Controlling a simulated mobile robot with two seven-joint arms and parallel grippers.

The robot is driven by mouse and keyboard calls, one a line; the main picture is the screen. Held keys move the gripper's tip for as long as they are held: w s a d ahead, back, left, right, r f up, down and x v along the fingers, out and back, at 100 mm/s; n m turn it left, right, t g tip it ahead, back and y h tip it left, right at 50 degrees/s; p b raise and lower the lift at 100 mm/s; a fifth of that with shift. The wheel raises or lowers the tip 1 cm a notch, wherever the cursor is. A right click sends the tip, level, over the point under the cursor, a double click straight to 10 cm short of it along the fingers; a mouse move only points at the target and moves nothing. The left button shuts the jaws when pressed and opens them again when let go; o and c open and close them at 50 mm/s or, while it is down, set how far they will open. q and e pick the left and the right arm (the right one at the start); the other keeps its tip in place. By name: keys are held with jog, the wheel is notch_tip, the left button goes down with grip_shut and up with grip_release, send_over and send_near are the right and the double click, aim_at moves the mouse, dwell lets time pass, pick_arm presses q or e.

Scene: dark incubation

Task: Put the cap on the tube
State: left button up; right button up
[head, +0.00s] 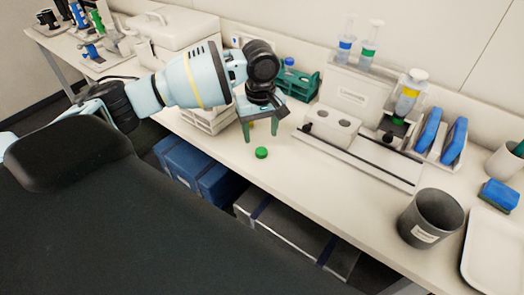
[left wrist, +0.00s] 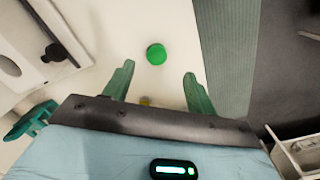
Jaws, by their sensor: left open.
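A small round green cap (head: 261,153) lies on the bench near its front edge. It also shows in the left wrist view (left wrist: 156,54), just beyond my fingertips and roughly centred between them. My left gripper (head: 260,132) is open, pointing down, with its green fingers apart and nothing seen held between them. A clear tube (head: 407,97) with a yellow and blue label stands upright in a holder at the right of the white station; I cannot tell which tube the task means. Two more tubes (head: 345,45) (head: 369,50) stand upright behind. My right gripper is not in view.
A teal rack (head: 303,82) with a blue-topped item stands behind my left gripper. Right of it are a white block with two holes (head: 331,125), blue items in racks (head: 453,140), a grey cup (head: 430,218) and a white tray (head: 492,265). Bench around the cap is clear.

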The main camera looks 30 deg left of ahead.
aim_at(261, 150)
pick_arm(q)
jog(key=shift+f, duration=0.8)
jog(key=shift+w+a+f+b, duration=0.1)
jog(key=shift+w+f+b, duration=0.1)
jog(key=shift+f, duration=1.1)
jog(key=shift+w+f+b, duration=0.15)
jog(key=shift+f, duration=1.15)
jog(key=c, duration=1.1)
